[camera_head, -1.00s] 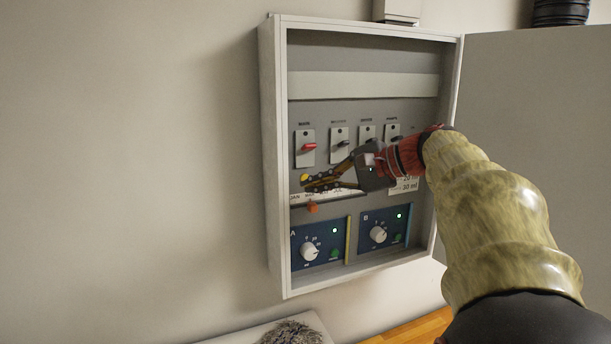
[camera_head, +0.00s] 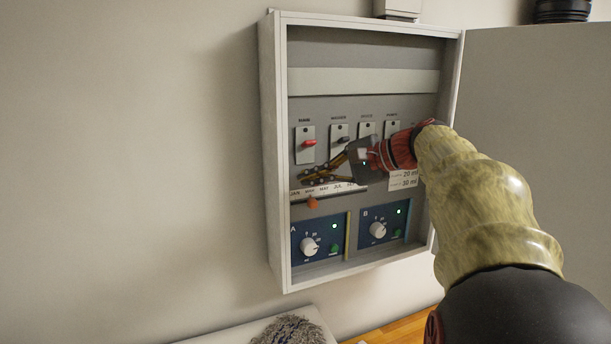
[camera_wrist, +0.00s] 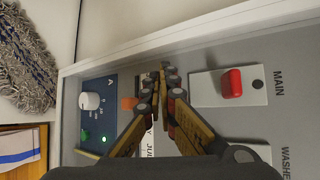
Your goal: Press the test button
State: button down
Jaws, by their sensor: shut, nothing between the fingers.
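My gripper (camera_head: 306,177) is shut and empty, its fingertips close to the panel face just below the red MAIN switch (camera_head: 309,143). In the wrist view the fingertips (camera_wrist: 162,78) lie between the MAIN switch (camera_wrist: 232,83) and blue module A (camera_wrist: 98,120). No button labelled as test can be read. The panel spot right behind the fingertips is hidden, so I cannot tell whether they touch it. Small green buttons sit on module A (camera_head: 334,249) and module B (camera_head: 397,235); their labels are too small to read.
The white cabinet (camera_head: 274,160) has its door (camera_head: 535,150) open to the right. Dark switches (camera_head: 342,140) stand right of MAIN. Below my gripper are a month strip with an orange slider (camera_head: 312,202) and white dials (camera_head: 308,247). The wall at left is clear.

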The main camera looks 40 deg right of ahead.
jog(key=shift+w, duration=0.15)
dwell(0.7)
jog(key=shift+w+d, duration=0.1)
jog(key=shift+w, duration=0.2)
jog(key=shift+w+p, duration=0.3)
jog(key=shift+p, duration=0.05)
dwell(0.7)
jog(key=shift+s, duration=0.1)
jog(key=shift+s+b, duration=0.3)
jog(key=shift+s, duration=0.35)
jog(key=shift+s+a+b, duration=0.25)
jog(key=shift+s, duration=0.55)
jog(key=shift+s+a+b, duration=0.2)
jog(key=shift+s+a, duration=0.05)
jog(key=shift+s, duration=0.55)
jog(key=shift+s+a+b, duration=0.25)
jog(key=shift+s, duration=0.55)
